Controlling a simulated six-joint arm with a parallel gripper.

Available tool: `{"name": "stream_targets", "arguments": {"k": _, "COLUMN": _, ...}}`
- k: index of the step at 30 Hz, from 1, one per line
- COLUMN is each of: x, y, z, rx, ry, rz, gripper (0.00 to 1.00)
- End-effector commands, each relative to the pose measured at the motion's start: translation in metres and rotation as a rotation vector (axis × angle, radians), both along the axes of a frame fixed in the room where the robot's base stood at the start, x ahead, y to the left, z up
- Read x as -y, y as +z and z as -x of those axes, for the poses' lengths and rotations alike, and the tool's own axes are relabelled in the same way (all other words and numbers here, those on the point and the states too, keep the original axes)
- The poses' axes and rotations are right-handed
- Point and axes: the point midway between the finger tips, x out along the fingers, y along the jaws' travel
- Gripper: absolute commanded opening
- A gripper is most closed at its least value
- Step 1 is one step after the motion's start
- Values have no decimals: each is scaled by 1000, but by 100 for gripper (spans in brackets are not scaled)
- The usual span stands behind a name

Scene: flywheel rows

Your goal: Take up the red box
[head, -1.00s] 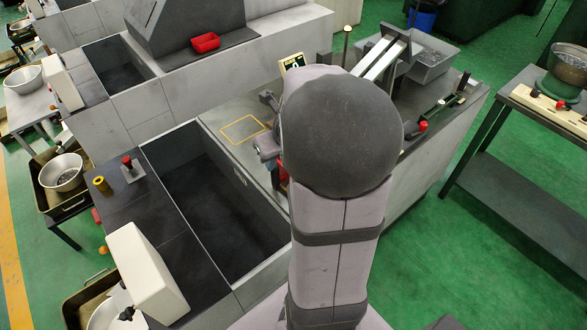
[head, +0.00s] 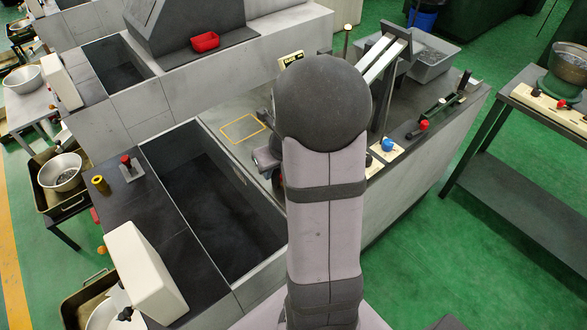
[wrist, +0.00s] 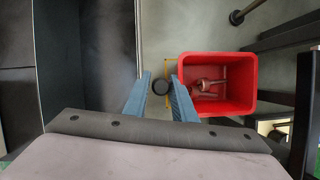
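In the wrist view a red open-topped box (wrist: 240,76) with metal parts in it lies to the right of my gripper (wrist: 159,77). My gripper is open, with two blue fingers apart and no box between them. The right finger overlaps the box's left edge in the picture; I cannot tell whether they touch. In the head view my arm hides this box and most of the gripper. Another small red box (head: 205,42) stands on the far machine's ledge.
A dark sunken bin (head: 205,190) lies left of my arm. A yellow outlined square (head: 242,129) marks the grey worktop. A blue button (head: 387,144) and a red knob (head: 423,125) stand at right.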

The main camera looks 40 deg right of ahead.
Motion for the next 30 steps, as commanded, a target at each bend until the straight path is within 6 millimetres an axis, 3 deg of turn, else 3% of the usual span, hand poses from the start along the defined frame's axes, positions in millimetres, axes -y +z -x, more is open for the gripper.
{"name": "stream_targets", "arguments": {"k": 7, "x": 0, "y": 0, "z": -1, "rx": 1, "ry": 0, "rz": 1, "gripper": 22}}
{"name": "stream_targets", "arguments": {"k": 10, "x": 0, "y": 0, "z": -1, "rx": 1, "ry": 0, "rz": 1, "gripper": 0}}
{"name": "stream_targets", "arguments": {"k": 22, "x": 1, "y": 2, "z": -1, "rx": 4, "ry": 0, "rz": 3, "gripper": 0}}
{"name": "stream_targets", "arguments": {"k": 30, "x": -1, "y": 14, "z": -2, "rx": 4, "ry": 1, "rz": 2, "gripper": 0}}
